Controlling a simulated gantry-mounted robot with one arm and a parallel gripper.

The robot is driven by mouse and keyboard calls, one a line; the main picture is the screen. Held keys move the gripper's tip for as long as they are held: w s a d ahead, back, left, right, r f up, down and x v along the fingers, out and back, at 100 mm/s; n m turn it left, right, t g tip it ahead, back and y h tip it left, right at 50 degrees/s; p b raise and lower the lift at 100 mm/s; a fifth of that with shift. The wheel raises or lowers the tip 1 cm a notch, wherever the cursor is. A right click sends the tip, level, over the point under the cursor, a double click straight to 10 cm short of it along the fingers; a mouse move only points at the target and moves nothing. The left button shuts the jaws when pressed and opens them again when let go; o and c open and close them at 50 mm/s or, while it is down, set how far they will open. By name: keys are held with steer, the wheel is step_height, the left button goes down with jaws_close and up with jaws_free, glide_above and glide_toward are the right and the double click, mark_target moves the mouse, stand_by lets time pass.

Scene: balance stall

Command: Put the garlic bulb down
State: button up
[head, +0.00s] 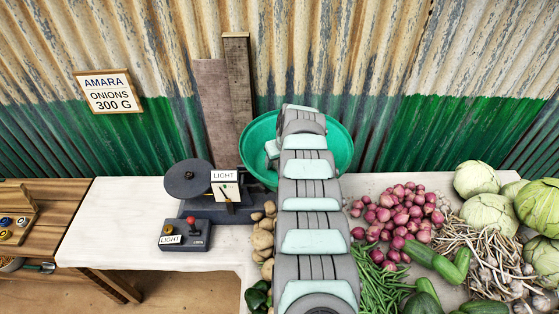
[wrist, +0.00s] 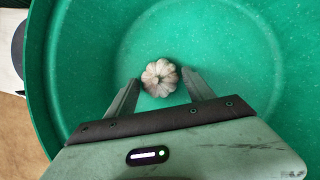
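The whitish garlic bulb (wrist: 159,77) is inside the green basin (wrist: 85,60) in the wrist view, seemingly on its floor. My gripper (wrist: 161,79) is over the basin with its two fingers apart, one on each side of the bulb. A narrow gap shows between each fingertip and the bulb. In the head view the green basin (head: 343,148) stands at the back of the table, partly covered by my arm. The bulb and my fingertips are hidden there.
A scale with a dark round plate (head: 187,178) and a LIGHT sign (head: 224,175) stands left of the basin. A control box (head: 186,235) is in front. The white tabletop (head: 120,220) is clear at left.

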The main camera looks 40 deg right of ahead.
steer(key=shift+o, duration=0.9)
steer(key=shift+r, duration=0.15)
steer(key=shift+p+v, duration=1.4)
steer(key=shift+v, duration=0.15)
steer(key=v, duration=0.8)
steer(key=shift+r, duration=0.4)
steer(key=shift+s, duration=0.15)
